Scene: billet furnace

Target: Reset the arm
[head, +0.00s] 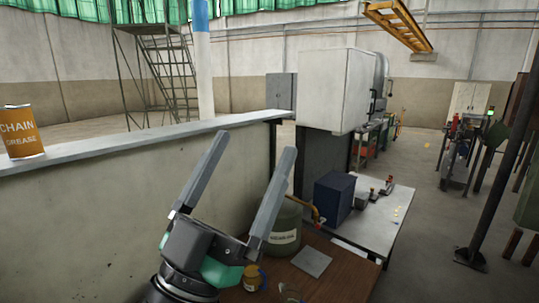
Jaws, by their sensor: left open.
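My left gripper (243,185) rises from the bottom middle of the head view. Its two long grey fingers are spread wide apart with nothing between them. It stands in front of the pale wall and above the brown table. The arm below its wrist is cut off by the bottom edge. My right gripper does not show.
An orange chain grease can (21,132) stands on the wall ledge (150,136) at the left. A green-grey labelled container (284,232) stands close behind the gripper on the brown table (335,272). A dark blue box (335,198) sits on a grey bench (385,222) to the right.

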